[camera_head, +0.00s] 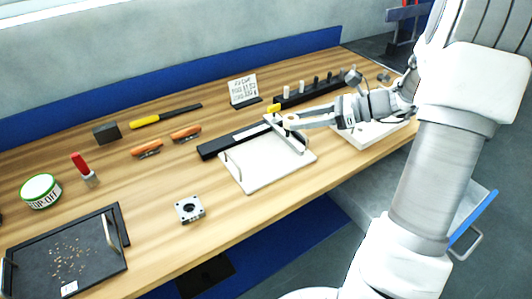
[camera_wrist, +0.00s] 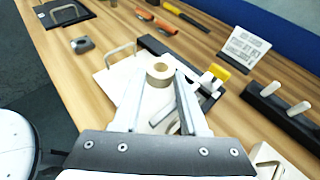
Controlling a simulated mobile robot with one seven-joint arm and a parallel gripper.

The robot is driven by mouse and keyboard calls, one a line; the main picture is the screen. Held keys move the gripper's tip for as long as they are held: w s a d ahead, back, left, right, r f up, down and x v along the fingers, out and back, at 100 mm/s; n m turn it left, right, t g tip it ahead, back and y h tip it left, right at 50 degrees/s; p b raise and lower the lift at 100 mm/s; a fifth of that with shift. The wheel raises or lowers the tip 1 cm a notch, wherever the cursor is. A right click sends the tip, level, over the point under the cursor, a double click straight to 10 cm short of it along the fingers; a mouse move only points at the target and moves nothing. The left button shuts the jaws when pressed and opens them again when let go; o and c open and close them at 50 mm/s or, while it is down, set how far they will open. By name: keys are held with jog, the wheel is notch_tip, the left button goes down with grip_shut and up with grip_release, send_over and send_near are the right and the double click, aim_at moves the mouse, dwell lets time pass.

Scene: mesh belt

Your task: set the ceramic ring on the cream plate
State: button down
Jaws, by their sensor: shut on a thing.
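The ceramic ring (camera_wrist: 159,74) is a short, thick cream ring with a round hole. In the wrist view it sits between the fingertips of my gripper (camera_wrist: 158,82), which is shut on it. The cream plate (camera_head: 250,181) is a flat pale tray with upright wire handles, near the middle of the bench. It also shows in the wrist view (camera_wrist: 116,90), behind and below the ring. In the head view my gripper (camera_head: 284,122) is over the plate's far right part, and the ring is hard to make out there. I cannot tell whether the ring touches the plate.
A long black rail (camera_head: 236,140) lies along the plate's far side, with a yellow block (camera_head: 273,108) near it. A peg rack (camera_head: 310,92) and a sign (camera_head: 243,90) stand behind. A second pale tray (camera_head: 365,137) is at right. Bare wood lies left of the plate, around a small grey block (camera_head: 190,209).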

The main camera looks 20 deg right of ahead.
jog(key=b, duration=0.2)
send_over(267, 162)
notch_tip(267, 162, down, 6)
jog(key=shift+s+r, duration=0.1)
jog(key=shift+r, duration=0.15)
jog(key=shift+f+b, duration=0.3)
jog(key=shift+f, duration=1.65)
jog(key=shift+f, duration=0.1)
jog(key=shift+f, duration=0.15)
jog(key=shift+c, duration=2.2)
grip_release()
